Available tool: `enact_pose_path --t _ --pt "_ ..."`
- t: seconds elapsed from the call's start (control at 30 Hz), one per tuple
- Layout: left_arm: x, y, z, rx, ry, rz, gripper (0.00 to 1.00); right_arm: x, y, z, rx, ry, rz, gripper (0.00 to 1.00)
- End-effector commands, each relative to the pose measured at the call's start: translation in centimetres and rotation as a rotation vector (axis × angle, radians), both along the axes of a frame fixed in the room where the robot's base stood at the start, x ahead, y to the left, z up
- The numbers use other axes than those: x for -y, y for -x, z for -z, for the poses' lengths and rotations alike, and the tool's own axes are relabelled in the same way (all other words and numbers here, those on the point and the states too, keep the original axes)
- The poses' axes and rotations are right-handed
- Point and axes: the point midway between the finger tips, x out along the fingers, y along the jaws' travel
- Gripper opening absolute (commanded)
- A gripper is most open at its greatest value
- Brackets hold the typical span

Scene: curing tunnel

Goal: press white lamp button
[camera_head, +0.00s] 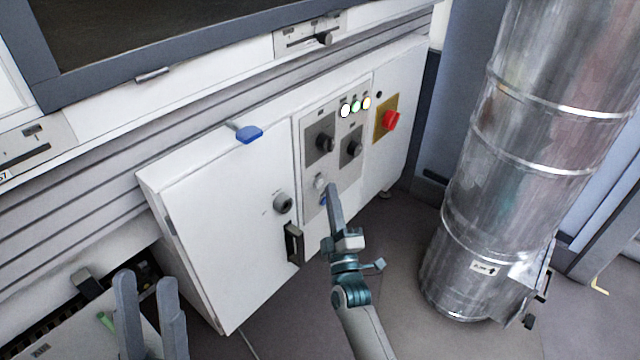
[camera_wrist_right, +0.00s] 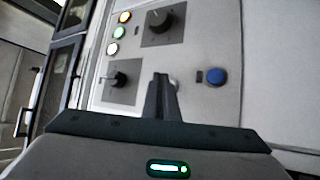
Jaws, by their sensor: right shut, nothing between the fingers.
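A small white button (camera_head: 319,181) sits low on the grey control panel (camera_head: 341,182), above a blue button (camera_head: 323,201). In the right wrist view the white button (camera_wrist_right: 174,83) is partly hidden behind my fingertips, and the blue button (camera_wrist_right: 215,76) is to their right. My right gripper (camera_head: 332,188) is shut and empty, its tips in front of the panel close to both buttons. It also shows in the wrist view (camera_wrist_right: 161,77). I cannot tell whether it touches the white button. My left gripper (camera_head: 146,280) is open and empty at the lower left.
White, green and yellow lamps (camera_head: 356,106) and two black rotary knobs (camera_head: 325,143) are higher on the panel. A red emergency knob (camera_head: 391,120) is to the right. The cabinet door has a black handle (camera_head: 293,244). A large metal duct (camera_head: 500,180) stands at right.

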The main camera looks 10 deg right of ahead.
Motion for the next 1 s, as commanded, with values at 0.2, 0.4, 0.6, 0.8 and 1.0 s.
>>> enact_pose_path --t 0.2,0.4,0.6,0.8,1.0 --pt "-0.01 0.01 0.00 0.000 0.000 0.000 0.31 0.00 0.00 0.00 0.000 0.000 0.000 0.00" --pt "-0.02 0.01 0.01 -0.001 0.000 0.000 0.31 0.00 0.00 0.00 0.000 0.000 0.000 0.00" --pt "-0.02 0.02 -0.07 -0.001 0.000 0.000 0.31 -0.10 -0.14 -0.06 0.000 0.000 0.000 0.00" --pt "-0.01 0.02 -0.24 -0.001 0.000 0.000 0.31 -0.46 -0.57 -0.09 0.001 0.000 0.000 0.00" --pt "-0.01 0.02 -0.24 -0.001 0.000 0.000 0.31 -0.54 -0.67 -0.02 0.000 0.000 0.000 0.00"
